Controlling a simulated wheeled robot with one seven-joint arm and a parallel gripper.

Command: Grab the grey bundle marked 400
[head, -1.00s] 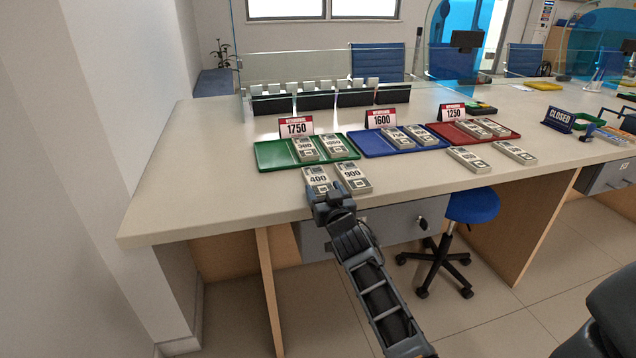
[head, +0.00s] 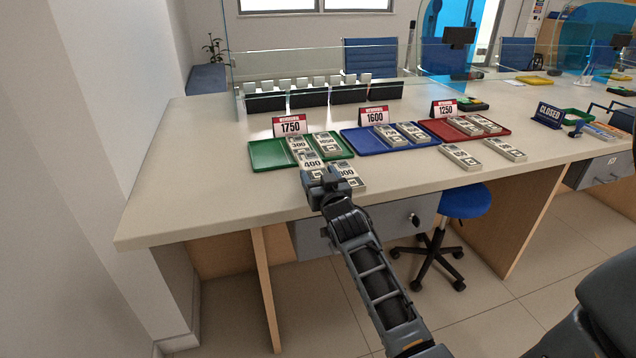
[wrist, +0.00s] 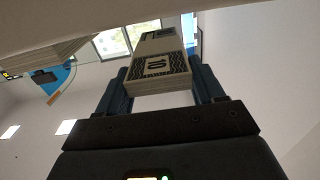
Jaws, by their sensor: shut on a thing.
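The grey bundle marked 400 (head: 311,162) shows in the head view just past the fingers, at the front of the green tray. My gripper (head: 323,183) is shut on this bundle and holds it. In the wrist view the bundle (wrist: 160,72) sits between the two fingers of my gripper (wrist: 163,92), its near end towards the camera. In the head view my gripper hides part of the bundle marked 900 (head: 346,175), which lies on the counter to the right.
The green tray (head: 262,160) with two bundles is behind my gripper. The blue tray (head: 370,151) and the red tray (head: 492,131) stand to the right, each with bundles. Two more bundles lie on the counter in front of the red tray. The counter's (head: 190,190) left side is clear.

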